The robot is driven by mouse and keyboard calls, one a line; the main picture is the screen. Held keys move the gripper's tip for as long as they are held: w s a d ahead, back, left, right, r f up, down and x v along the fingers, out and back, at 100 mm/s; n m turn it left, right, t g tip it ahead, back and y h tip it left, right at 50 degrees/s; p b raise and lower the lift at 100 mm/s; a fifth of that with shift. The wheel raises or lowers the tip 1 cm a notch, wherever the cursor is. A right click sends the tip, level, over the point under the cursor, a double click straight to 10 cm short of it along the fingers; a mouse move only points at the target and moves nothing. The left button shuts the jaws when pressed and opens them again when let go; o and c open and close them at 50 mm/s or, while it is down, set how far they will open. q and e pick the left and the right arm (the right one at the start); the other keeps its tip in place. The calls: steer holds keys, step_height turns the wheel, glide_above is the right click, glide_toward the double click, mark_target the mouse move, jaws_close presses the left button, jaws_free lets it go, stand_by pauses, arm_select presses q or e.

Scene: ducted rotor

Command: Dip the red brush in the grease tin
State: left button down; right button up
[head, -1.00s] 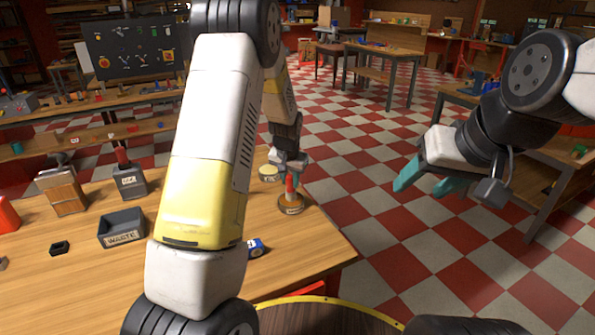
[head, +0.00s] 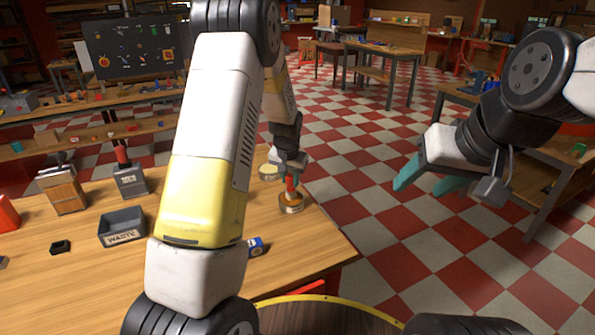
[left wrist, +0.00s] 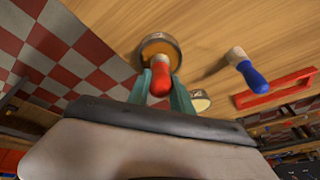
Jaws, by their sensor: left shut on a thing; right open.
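The red brush (head: 291,187) is upright in my left gripper (head: 290,172), over the round grease tin (head: 291,207) near the table's right edge. In the left wrist view the fingers (left wrist: 160,84) are shut on its red handle (left wrist: 161,76), with the tin (left wrist: 172,45) just beyond. The brush's lower end is at the tin's mouth; the bristles are hidden, so I cannot tell how deep they sit. My right gripper (head: 425,182) is open and empty, over the floor right of the table.
A pale-lidded round tin (head: 269,172) stands close behind the grease tin. A blue-handled brush (left wrist: 250,76) and a red frame (left wrist: 275,90) show in the left wrist view. A waste bin (head: 122,228) stands at left. My left arm hides the table's middle.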

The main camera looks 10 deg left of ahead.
arm_select(q)
steer(key=shift+r, duration=3.45)
steer(key=shift+s, duration=0.1)
